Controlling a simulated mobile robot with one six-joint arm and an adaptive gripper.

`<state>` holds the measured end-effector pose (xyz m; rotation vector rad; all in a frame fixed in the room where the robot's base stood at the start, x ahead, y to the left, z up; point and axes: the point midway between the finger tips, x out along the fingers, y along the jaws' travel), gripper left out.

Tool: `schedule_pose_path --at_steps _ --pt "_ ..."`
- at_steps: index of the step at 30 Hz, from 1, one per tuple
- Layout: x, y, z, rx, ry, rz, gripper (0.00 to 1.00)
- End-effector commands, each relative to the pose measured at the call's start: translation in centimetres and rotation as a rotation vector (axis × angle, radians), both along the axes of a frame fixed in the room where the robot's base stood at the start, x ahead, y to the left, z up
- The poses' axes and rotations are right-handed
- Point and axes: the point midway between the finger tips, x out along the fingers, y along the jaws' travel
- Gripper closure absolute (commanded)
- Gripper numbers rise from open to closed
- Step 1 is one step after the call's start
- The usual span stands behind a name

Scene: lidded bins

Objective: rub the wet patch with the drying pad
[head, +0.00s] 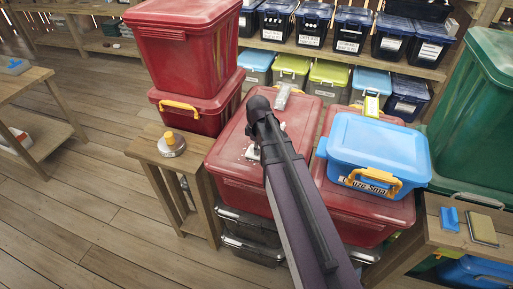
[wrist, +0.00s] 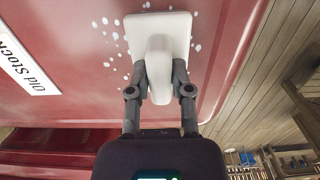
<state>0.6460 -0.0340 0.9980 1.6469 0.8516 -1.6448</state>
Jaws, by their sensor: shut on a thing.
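My gripper (wrist: 160,78) is shut on the upright handle of a white drying pad (wrist: 175,24). The pad lies flat against the red lid (wrist: 70,45) in the wrist view, and no gap shows beneath it. The wet patch (wrist: 115,36) shows as white drops on the lid on both sides of the pad; its middle is hidden under the pad. In the head view a bit of the pad (head: 252,153) shows left of my arm, on the red bin's lid (head: 225,158).
A blue box (head: 375,145) stands on red bins just right of my arm. Stacked red bins (head: 185,50) rise at the back left. A stool (head: 150,154) bears a round tin with a yellow knob (head: 171,142).

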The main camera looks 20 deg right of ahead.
Motion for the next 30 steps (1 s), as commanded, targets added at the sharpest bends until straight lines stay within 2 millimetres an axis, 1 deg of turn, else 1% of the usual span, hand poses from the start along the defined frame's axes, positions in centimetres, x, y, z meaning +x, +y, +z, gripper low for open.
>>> schedule_pose_path --at_steps 13,30 --pt "-1.6 -2.2 0.1 -0.001 0.001 -0.001 1.0" --pt "-1.9 -2.6 0.1 0.0 0.0 -0.001 1.0"
